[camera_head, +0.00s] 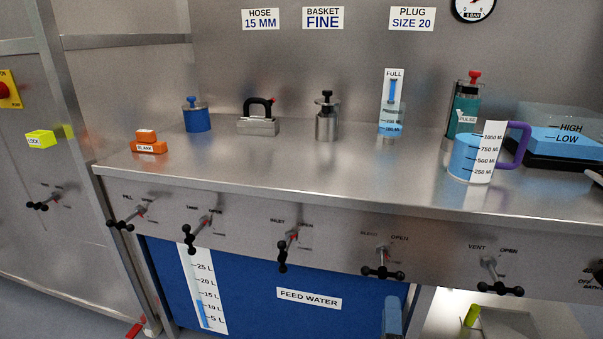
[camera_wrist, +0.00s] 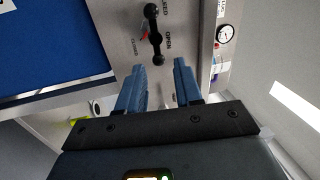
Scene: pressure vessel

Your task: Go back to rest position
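My gripper (camera_wrist: 159,68) shows in the wrist view with its two blue fingers spread apart and nothing held between them. Just beyond the fingertips is the black bleed valve handle (camera_wrist: 153,36), with its lower ball near the gap between them; whether they touch is unclear. In the head view, a blue piece that looks like part of my gripper (camera_head: 393,316) rises from the bottom edge, below the bleed handle (camera_head: 383,271). Most of my arm is out of view there.
A steel counter (camera_head: 330,165) carries a measuring jug (camera_head: 466,158), a blue weight (camera_head: 197,117) and other items. More valve handles, such as vent (camera_head: 497,275) and inlet (camera_head: 287,247), stick out of its front. The blue feed water tank (camera_head: 250,285) is below.

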